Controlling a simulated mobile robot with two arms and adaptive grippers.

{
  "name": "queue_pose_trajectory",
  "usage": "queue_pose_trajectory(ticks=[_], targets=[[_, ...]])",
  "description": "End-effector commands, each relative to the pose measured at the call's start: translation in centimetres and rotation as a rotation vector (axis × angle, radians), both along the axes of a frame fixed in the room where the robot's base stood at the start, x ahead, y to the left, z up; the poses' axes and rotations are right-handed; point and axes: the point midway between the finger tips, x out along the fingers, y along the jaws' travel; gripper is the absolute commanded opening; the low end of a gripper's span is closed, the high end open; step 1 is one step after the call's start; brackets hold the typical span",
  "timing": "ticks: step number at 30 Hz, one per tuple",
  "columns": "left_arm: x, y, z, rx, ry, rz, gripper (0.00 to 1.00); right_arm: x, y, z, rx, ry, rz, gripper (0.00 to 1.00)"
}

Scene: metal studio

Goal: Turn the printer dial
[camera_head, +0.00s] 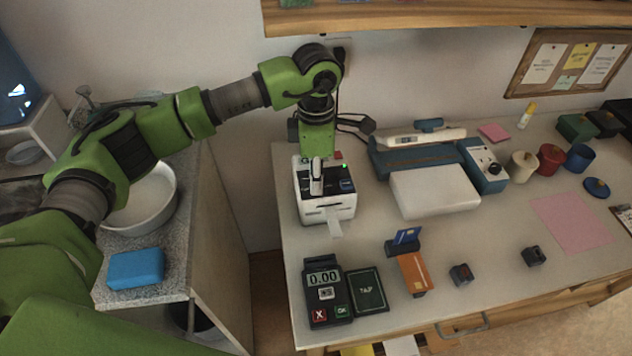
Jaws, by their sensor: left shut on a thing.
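The printer (341,205) is a small white and black box near the table's left edge. My right gripper is not in view.
A card terminal (325,290) stands in front of the printer. A blue device with a white tray (434,192) and a knob box (484,166) stand to the right. Several pots, a pink sheet (570,222) and small dark blocks lie further right. A shelf (440,17) overhangs behind.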

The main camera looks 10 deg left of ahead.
Motion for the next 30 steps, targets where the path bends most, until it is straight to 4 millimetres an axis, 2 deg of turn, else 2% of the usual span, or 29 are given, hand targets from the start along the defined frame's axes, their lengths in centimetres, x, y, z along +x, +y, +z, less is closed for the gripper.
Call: queue_pose_trajectory(ticks=[11, 25, 26, 27, 28, 30], targets=[[0.1, 0.03, 0.1, 0.0, -0.003, 0.134, 0.0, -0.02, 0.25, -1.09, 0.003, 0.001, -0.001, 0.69], [0.13, 0.02, 0.19, -0.001, -0.003, 0.149, 0.0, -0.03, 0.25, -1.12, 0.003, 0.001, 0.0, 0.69], [0.13, 0.02, 0.19, -0.001, -0.003, 0.149, 0.21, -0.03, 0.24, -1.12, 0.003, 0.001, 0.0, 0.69], [0.13, 0.02, 0.19, -0.001, -0.003, 0.148, 0.31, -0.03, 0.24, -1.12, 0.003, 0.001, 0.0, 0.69], [0.12, 0.02, 0.18, -0.001, -0.003, 0.148, 0.35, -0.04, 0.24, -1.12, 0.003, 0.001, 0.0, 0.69], [0.1, 0.03, 0.15, 0.0, -0.003, 0.148, 0.35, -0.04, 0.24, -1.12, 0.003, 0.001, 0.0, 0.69]])
